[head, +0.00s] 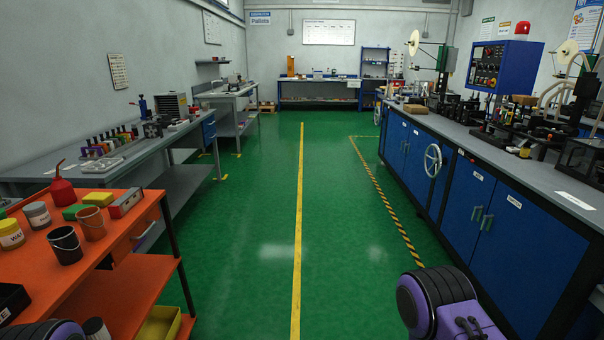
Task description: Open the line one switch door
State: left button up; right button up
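A long bench with blue cabinet doors runs along the right side. Two near doors, a left one (467,205) and a right one (525,240), stand shut side by side. Each has a small white label too small to read and an upright greenish handle; the left handle (478,214) and right handle (487,223) sit close together at the seam. More blue doors (395,140) are shut farther along. I cannot tell which door is the line one switch door. Neither gripper is in view; only purple and black parts of my arms show at the bottom edge.
A grey handwheel (433,160) sticks out from the bench front. A blue control panel (503,66) and machinery stand on top. An orange cart (100,240) with pots and a red oil can (62,186) is at the left. The green floor between is clear.

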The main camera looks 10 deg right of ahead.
aim_at(525, 258)
jog(key=z, duration=0.5)
jog(key=i, duration=2.15)
jog(key=z, duration=1.65)
jog(key=i, duration=1.3)
jog(key=z, duration=0.6)
